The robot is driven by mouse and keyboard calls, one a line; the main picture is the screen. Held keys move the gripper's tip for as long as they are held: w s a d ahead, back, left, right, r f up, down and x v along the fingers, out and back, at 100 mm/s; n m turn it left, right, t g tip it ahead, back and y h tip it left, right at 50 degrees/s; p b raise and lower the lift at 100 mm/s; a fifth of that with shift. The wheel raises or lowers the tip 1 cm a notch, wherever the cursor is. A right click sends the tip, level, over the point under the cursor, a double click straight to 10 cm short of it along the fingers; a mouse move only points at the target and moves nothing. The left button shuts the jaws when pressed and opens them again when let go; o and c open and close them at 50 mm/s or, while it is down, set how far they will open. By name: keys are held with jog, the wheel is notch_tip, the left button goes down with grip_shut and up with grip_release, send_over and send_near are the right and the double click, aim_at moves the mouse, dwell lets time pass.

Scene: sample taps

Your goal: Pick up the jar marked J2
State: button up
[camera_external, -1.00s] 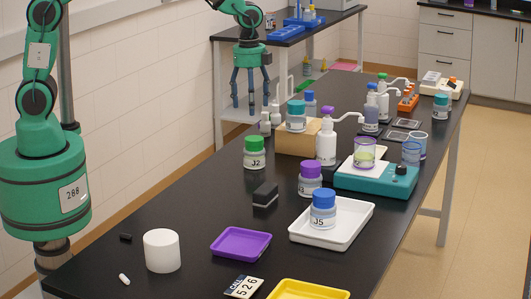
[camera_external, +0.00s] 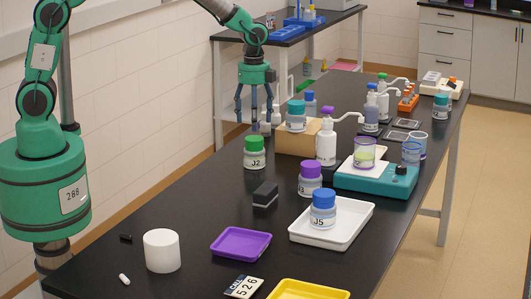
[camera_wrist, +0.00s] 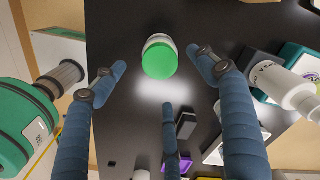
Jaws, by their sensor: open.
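The jar marked J2 (camera_external: 254,158) has a green lid and stands upright on the black bench. In the wrist view its green lid (camera_wrist: 160,61) shows from above, near the upper middle between my two upper fingertips. My gripper (camera_external: 256,128) has blue segmented fingers spread open and pointing down. It is empty and appears above the jar in the external view, though its exact height over it is hard to tell. The fingers (camera_wrist: 159,75) show no contact with the jar.
A jar with a purple lid (camera_external: 310,180) and jar J5 (camera_external: 323,212) in a white tray (camera_external: 360,213) stand to the right. A black block (camera_external: 265,195) lies in front.

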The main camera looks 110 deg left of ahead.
aim_at(254, 149)
notch_tip(254, 149, down, 6)
jog(key=shift+r+b, duration=0.15)
jog(key=shift+b, duration=0.15)
jog(key=shift+f+b, duration=0.55)
jog(key=shift+f, duration=2.05)
jog(key=shift+c, duration=0.2)
jog(key=c, duration=1.3)
